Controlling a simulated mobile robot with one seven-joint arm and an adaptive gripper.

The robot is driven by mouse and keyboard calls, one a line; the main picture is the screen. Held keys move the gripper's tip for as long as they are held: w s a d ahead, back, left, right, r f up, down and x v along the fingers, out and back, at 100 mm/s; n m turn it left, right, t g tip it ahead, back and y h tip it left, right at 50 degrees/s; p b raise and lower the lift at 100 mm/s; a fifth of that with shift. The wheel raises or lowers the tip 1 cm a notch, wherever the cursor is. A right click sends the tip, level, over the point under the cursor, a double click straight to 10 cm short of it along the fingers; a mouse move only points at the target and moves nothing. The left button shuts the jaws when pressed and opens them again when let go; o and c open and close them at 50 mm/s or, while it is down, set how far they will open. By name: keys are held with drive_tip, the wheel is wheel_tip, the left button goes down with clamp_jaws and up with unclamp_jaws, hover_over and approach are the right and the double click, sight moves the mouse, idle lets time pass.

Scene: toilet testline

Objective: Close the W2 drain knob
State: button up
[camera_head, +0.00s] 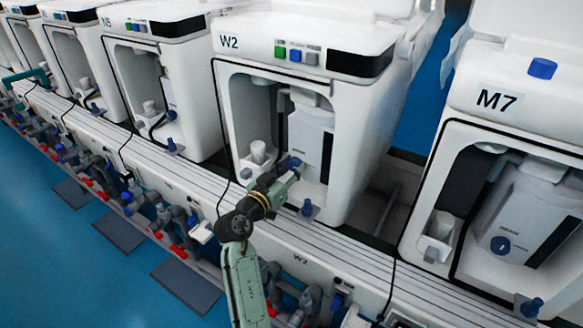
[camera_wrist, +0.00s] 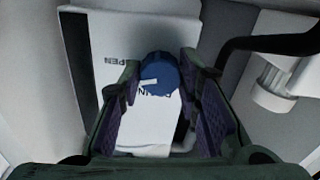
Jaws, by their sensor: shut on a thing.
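The W2 unit (camera_head: 245,62) is a white cabinet with an open front bay, in the middle of the head view. Its blue drain knob (camera_wrist: 159,73) sits on a white panel and shows a white mark pointing left. Lettering on the panel is partly covered. My gripper (camera_wrist: 160,82) is shut on the knob, with one finger on each side of it. In the head view my gripper (camera_head: 292,166) reaches into the W2 bay from the front, and most of the knob is hidden behind it.
More white units stand to the left. A white cup-shaped part (camera_head: 258,152) is in the left of the W2 bay. In the wrist view a black hose (camera_wrist: 268,44) runs at the right. Pipes and valves (camera_head: 170,220) line the front below.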

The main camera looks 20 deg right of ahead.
drive_tip(key=n+p, duration=0.1)
drive_tip(key=n, duration=0.3)
drive_tip(key=shift+r, duration=0.15)
drive_tip(key=n+p, duration=0.2)
drive_tip(key=n, duration=0.1)
drive_tip(key=shift+n, duration=0.4)
drive_tip(key=n+p, duration=0.3)
drive_tip(key=n, duration=0.2)
drive_tip(key=shift+r, duration=0.1)
drive_tip(key=shift+n+p, duration=0.8)
drive_tip(key=shift+n, duration=0.3)
drive_tip(key=o, duration=1.1)
drive_tip(key=shift+f, duration=0.2)
drive_tip(key=shift+o, duration=0.2)
